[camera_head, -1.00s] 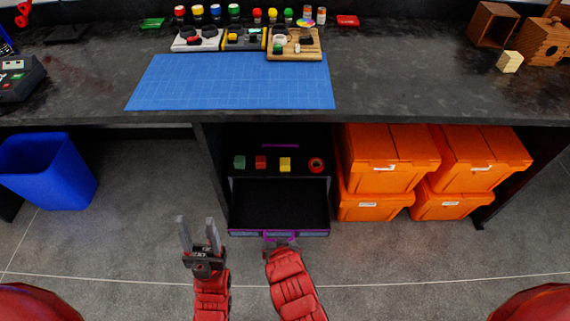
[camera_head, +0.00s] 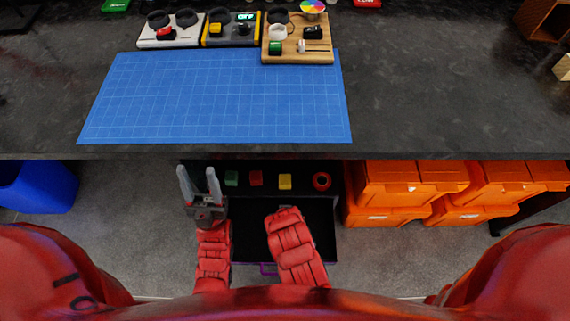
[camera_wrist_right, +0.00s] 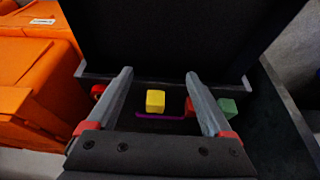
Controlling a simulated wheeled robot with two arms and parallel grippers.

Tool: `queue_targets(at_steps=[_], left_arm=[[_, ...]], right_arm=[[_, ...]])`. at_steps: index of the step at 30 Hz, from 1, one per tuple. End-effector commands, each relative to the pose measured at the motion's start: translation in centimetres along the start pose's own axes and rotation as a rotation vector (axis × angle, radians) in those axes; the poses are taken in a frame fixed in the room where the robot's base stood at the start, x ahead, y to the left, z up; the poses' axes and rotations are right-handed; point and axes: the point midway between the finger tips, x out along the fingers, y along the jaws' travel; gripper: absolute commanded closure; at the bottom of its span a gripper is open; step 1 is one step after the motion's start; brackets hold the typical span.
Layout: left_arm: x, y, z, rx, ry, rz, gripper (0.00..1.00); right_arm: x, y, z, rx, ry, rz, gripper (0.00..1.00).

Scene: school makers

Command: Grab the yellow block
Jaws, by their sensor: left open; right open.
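In the right wrist view the yellow block (camera_wrist_right: 155,101) shows between the two fingers of my right gripper (camera_wrist_right: 158,76), which is open and empty. I cannot tell how far the fingers are from it. In the head view my right forearm hides that gripper. My left gripper (camera_head: 198,172) is open and empty, pointing up, left of the row.
Orange bins (camera_head: 412,182) stand right. The table edge (camera_head: 400,157) overhangs; a blue bin (camera_head: 35,187) is left.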

Motion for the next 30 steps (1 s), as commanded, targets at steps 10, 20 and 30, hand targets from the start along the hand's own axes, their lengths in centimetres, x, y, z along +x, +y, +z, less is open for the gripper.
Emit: queue_targets(at_steps=[10,20,30], left_arm=[[-1.3,0.1,0.2,0.000,0.000,0.000,0.50],[-1.8,0.1,0.3,0.000,0.000,0.000,0.50],[-2.8,0.1,0.5,0.000,0.000,0.000,0.50]], right_arm=[[2.8,0.1,-6.4,0.006,0.003,0.002,0.15],[4.3,0.1,-10.3,0.002,0.001,0.001,0.15],[8.7,0.0,-10.9,0.000,-0.002,0.001,0.15]])
